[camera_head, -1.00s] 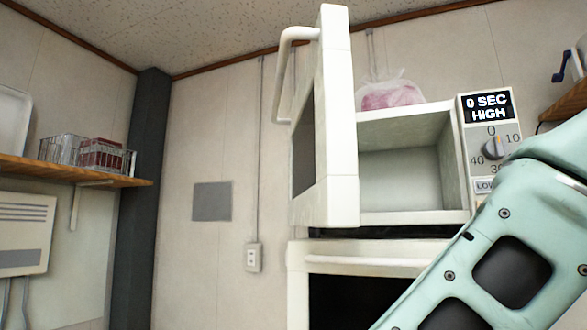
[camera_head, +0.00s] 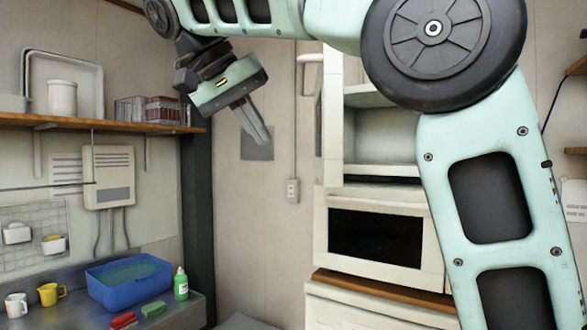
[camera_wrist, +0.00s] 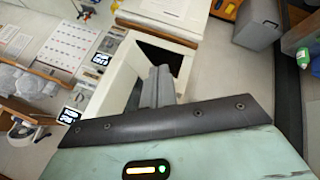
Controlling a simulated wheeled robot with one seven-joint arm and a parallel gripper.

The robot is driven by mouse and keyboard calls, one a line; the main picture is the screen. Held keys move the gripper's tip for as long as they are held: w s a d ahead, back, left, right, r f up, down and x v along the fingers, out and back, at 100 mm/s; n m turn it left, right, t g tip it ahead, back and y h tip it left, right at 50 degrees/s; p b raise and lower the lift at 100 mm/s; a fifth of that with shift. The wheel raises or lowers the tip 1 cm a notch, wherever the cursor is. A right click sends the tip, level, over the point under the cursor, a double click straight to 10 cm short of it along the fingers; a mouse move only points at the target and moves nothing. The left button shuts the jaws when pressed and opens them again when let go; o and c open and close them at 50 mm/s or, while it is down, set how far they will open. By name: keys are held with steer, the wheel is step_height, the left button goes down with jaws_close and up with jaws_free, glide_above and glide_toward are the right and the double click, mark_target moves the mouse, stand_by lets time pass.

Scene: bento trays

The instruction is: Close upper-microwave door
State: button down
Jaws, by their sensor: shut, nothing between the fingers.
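The upper microwave (camera_head: 378,150) is a white box with an open front in the head view. Its white door (camera_head: 333,125) stands swung open at its left side, nearly edge-on, with a handle (camera_head: 301,78) on its outer face. My gripper (camera_head: 264,138) is shut and empty, to the left of the door in the picture, pointing down and right. A gap shows between its fingers and the door there. In the wrist view the shut fingers (camera_wrist: 158,85) overlap white microwave parts; I cannot tell whether they touch. My arm hides the upper microwave's top and right side.
The lower microwave (camera_head: 430,250) sits beneath, its dark-windowed door shut. A shelf (camera_head: 90,121) with a tray and baskets runs along the left wall. A blue basin (camera_head: 105,287) and mugs stand on the counter below.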

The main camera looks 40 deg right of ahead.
steer(key=s+d+f+p, duration=0.2)
steer(key=d+f, duration=0.6)
steer(key=d, duration=0.1)
steer(key=shift+s, duration=0.3)
